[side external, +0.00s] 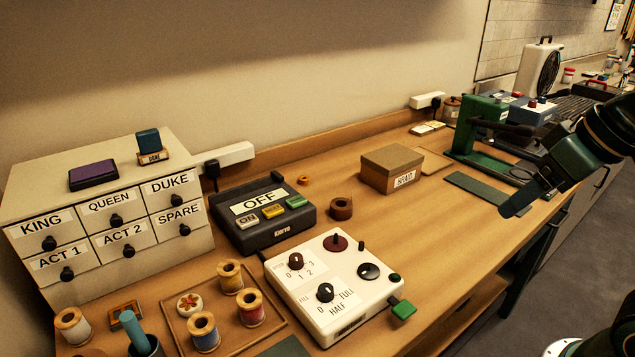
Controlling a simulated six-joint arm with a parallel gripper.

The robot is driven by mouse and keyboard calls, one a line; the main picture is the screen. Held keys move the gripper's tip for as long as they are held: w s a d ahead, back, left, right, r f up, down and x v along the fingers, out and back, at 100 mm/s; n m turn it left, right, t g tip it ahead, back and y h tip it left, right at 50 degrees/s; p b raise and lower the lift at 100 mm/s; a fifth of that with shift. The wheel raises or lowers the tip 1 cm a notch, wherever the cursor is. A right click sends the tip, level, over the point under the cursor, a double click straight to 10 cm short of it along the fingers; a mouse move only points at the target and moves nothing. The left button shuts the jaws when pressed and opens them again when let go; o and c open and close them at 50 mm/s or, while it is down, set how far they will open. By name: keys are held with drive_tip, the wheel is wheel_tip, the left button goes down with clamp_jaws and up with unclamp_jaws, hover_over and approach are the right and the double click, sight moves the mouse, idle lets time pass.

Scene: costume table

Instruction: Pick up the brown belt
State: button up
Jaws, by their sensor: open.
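A small coiled brown ring, which looks like the brown belt (341,208), lies on the wooden table between the black OFF box and the brown carton. Its dark hollow centre faces up and nothing touches it. My gripper (513,207) comes in from the right, over the table's front edge, pointing down and left. It is open and empty, well to the right of the coil. Its fingers overlap in this view, so the gap between them is hard to see.
Near the coil are the black OFF box (262,215), a white control box (332,285) with knobs and a brown carton (392,169). A small orange ring (303,180) lies behind. Labelled drawers (110,220) stand left. Bare table lies between coil and gripper.

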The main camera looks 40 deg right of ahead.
drive_tip(key=w+r+m+g, duration=0.1)
drive_tip(key=w+r+m, duration=0.3)
drive_tip(key=w, duration=0.7)
drive_tip(key=m+g, duration=0.4)
drive_tip(key=m, duration=0.6)
hover_over(344, 207)
drive_tip(key=w, duration=0.1)
wheel_tip(344, 207, down, 14)
drive_tip(key=shift+w+d+f+m, duration=0.2)
drive_tip(key=shift+w+f+m, duration=0.1)
drive_tip(key=shift+f, duration=0.1)
wheel_tip(344, 207, down, 8)
drive_tip(key=shift+s+f, duration=0.1)
drive_tip(key=shift+f, duration=0.15)
drive_tip(key=shift+f, duration=0.15)
